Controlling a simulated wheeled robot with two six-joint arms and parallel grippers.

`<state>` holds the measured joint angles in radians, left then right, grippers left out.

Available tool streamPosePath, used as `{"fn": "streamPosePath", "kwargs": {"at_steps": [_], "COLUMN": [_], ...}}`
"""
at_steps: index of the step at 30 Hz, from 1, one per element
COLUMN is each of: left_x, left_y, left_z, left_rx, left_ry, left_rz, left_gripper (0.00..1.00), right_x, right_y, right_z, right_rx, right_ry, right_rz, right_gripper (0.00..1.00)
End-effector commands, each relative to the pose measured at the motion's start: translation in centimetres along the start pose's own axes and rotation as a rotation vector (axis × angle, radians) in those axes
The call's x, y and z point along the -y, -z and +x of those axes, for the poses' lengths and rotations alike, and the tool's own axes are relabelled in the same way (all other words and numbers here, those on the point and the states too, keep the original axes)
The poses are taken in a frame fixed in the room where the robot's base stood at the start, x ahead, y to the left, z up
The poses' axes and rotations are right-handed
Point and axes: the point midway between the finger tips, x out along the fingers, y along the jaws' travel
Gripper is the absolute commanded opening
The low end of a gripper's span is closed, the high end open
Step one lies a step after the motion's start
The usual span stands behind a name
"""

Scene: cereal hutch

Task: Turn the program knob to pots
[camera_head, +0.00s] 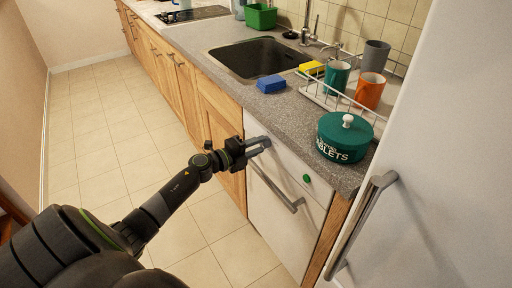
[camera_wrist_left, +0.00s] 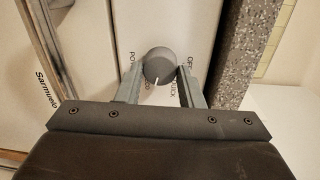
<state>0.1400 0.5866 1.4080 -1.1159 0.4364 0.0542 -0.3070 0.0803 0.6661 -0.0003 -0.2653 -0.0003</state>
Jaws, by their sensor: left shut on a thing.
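The round grey program knob (camera_wrist_left: 159,62) sits on the white front panel (camera_wrist_left: 105,50) in the left wrist view. Its white pointer line faces the lettering that ends in "CO", below it. "PO..." lettering, partly hidden, is to its left; "QUICK" and "OFF" lettering are to its right. My left gripper (camera_wrist_left: 158,72) is shut on the knob, one finger on each side. In the head view the left gripper (camera_head: 262,143) is at the top of the white dishwasher front (camera_head: 280,235) and hides the knob. My right gripper is not in view.
A bar handle (camera_head: 275,190) and a green button (camera_head: 306,178) are on the dishwasher front. The counter above holds a green tablets tin (camera_head: 343,150), a blue sponge (camera_head: 271,84) and a dish rack with mugs. A white fridge door with a handle (camera_head: 360,225) stands at right.

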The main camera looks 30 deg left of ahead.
Motion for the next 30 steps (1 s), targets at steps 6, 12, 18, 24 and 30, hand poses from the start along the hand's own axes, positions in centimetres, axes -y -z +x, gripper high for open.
{"fn": "streamPosePath", "kwargs": {"at_steps": [6, 12, 18, 24, 30], "left_x": [-0.3, -0.4, -0.5, -0.6, -0.7], "left_y": [0.1, 0.1, 0.1, 0.1, 0.1], "left_z": [0.0, 0.0, 0.0, 0.0, 0.0], "left_rx": [0.010, 0.020, 0.031, 0.041, 0.052], "left_ry": [0.001, 0.003, 0.004, 0.007, 0.009], "left_rz": [0.207, 0.397, 0.588, 0.777, 0.961], "left_gripper": [0.11, 0.11, 0.11, 0.11, 0.11], "right_x": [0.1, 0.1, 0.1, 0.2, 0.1], "right_y": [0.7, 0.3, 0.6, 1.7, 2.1], "right_z": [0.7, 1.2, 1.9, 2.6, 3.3], "right_rx": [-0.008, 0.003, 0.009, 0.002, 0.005], "right_ry": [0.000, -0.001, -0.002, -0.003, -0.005], "right_rz": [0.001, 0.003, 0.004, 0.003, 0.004], "right_gripper": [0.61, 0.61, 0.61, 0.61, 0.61]}}
